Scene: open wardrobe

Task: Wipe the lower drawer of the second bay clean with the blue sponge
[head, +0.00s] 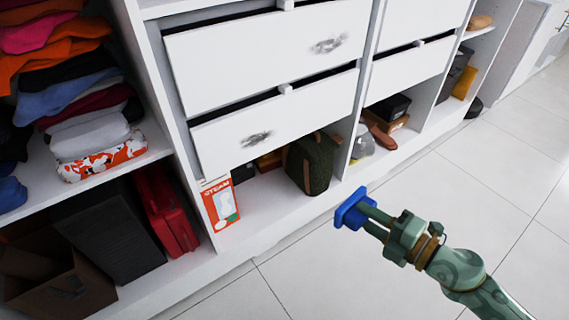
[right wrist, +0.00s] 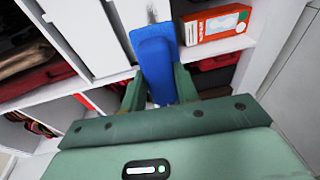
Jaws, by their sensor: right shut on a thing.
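The blue sponge (head: 351,209) is between the fingers of my right gripper (head: 366,217), which is shut on it. In the right wrist view the sponge (right wrist: 155,65) stands out in front of the fingers of the right gripper (right wrist: 158,88). The lower drawer (head: 280,118) of the second bay is white and has a dark grey smudge (head: 257,139) on its front. The sponge is apart from the drawer, out over the floor to its lower right. The upper drawer (head: 265,55) also has a grey smudge (head: 329,45). My left gripper does not show.
Below the drawers, an open shelf holds an orange-and-white steam box (head: 220,204) and a dark green backpack (head: 310,163). At the left are folded clothes (head: 85,90), a red suitcase (head: 166,210) and a brown box (head: 60,290). The tiled floor (head: 300,270) in front is clear.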

